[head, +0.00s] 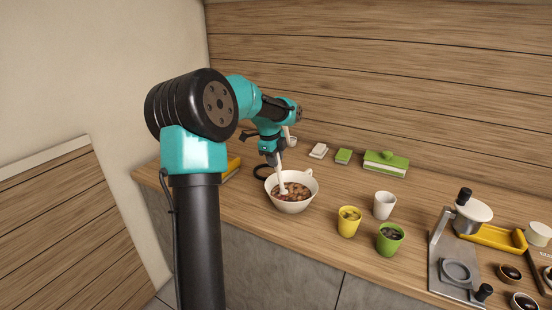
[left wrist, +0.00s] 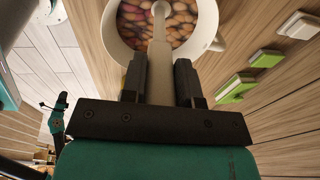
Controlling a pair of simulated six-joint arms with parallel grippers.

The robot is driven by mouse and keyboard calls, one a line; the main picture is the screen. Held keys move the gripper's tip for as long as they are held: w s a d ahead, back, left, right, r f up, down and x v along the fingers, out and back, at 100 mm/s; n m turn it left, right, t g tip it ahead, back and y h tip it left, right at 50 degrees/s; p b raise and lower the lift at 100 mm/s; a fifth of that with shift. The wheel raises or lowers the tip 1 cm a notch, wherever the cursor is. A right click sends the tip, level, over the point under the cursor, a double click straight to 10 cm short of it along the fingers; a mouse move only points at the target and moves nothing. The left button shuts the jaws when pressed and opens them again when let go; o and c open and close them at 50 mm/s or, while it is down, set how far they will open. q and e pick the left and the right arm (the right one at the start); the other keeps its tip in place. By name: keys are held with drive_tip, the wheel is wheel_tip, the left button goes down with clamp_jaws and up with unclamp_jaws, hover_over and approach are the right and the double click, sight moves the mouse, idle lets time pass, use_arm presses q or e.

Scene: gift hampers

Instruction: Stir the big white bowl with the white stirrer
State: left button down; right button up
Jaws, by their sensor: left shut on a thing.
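The big white bowl (head: 291,206) stands on the wooden counter and holds brown and reddish round pieces. It also shows at the top of the left wrist view (left wrist: 112,30). My left gripper (head: 273,156) is above the bowl's back left side, shut on the white stirrer (head: 280,178). In the left wrist view the stirrer (left wrist: 160,70) runs between the two fingers (left wrist: 160,85) and its far end is over or in the bowl's contents. The stirrer's tip is among the pieces; how deep, I cannot tell. My right gripper is not in view.
A yellow cup (head: 348,222), a green cup (head: 390,239) and a white cup (head: 384,205) stand right of the bowl. A green box (head: 386,163) and small blocks lie behind. A metal press-like device (head: 455,262) stands at the right. The counter's front edge is close to the bowl.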

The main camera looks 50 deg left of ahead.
use_arm(q)
drive_tip(key=shift+s+d, duration=0.8)
drive_tip(key=shift+d, duration=0.1)
drive_tip(key=w, duration=0.2)
drive_tip(key=r, duration=0.1)
drive_tip(key=shift+w+d, duration=0.4)
wheel_tip(320, 180, up, 8)
drive_tip(key=shift+r, duration=0.15)
idle(1.0)
